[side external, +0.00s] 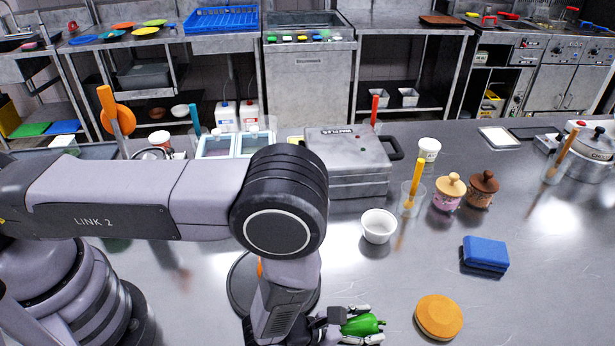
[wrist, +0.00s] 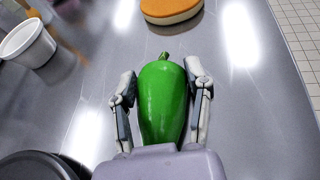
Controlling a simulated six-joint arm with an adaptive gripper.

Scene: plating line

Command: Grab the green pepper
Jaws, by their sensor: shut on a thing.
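The green pepper (wrist: 163,100) lies between the two fingers of my gripper (wrist: 161,95) in the wrist view, with its stem pointing away from the palm. The fingers are shut on its sides. In the side view the pepper (side external: 362,325) shows at the bottom, between the fingers of my gripper (side external: 364,325), close to the metal counter. I cannot tell whether it touches the counter. My gripper's palm hides the near end of the pepper.
An orange-topped round sponge (side external: 438,316) lies right of the pepper, and a blue sponge (side external: 485,253) lies farther back. A white bowl (side external: 379,226), a glass (side external: 411,200) and two lidded jars (side external: 449,192) stand behind. A metal press (side external: 345,160) is at the back.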

